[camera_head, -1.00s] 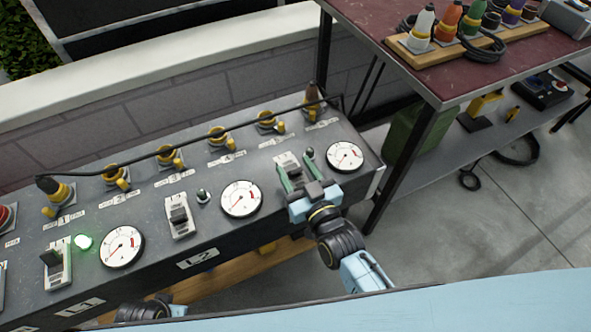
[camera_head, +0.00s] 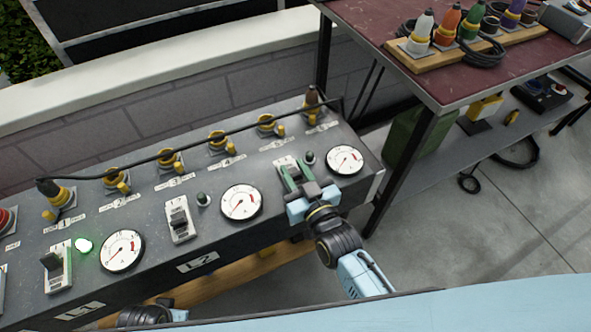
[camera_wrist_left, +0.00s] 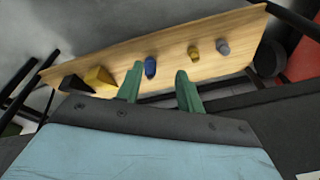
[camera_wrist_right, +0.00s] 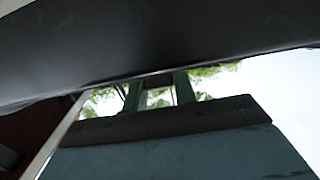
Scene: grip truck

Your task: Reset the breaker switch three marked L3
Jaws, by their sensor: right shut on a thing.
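The third breaker switch (camera_head: 284,161), at the right end of the grey panel (camera_head: 222,168) in the head view, is mostly hidden by my right gripper. My right gripper (camera_head: 296,174) has its green fingers closed around the switch's lever. In the right wrist view its fingers (camera_wrist_right: 157,88) stand close together under a dark surface, with a small dark piece between them. Beside the switch are a small unlit lamp (camera_head: 309,157) and a round gauge (camera_head: 344,159). My left gripper (camera_wrist_left: 161,88) shows open and empty in the left wrist view, facing a wooden board.
The other two switches (camera_head: 180,219) (camera_head: 55,268) stand to the left; a green lamp (camera_head: 84,245) glows by the far one. A black cable (camera_head: 190,145) runs behind them. A red-topped table (camera_head: 450,65) stands at right. The wooden board (camera_wrist_left: 120,72) holds coloured pieces.

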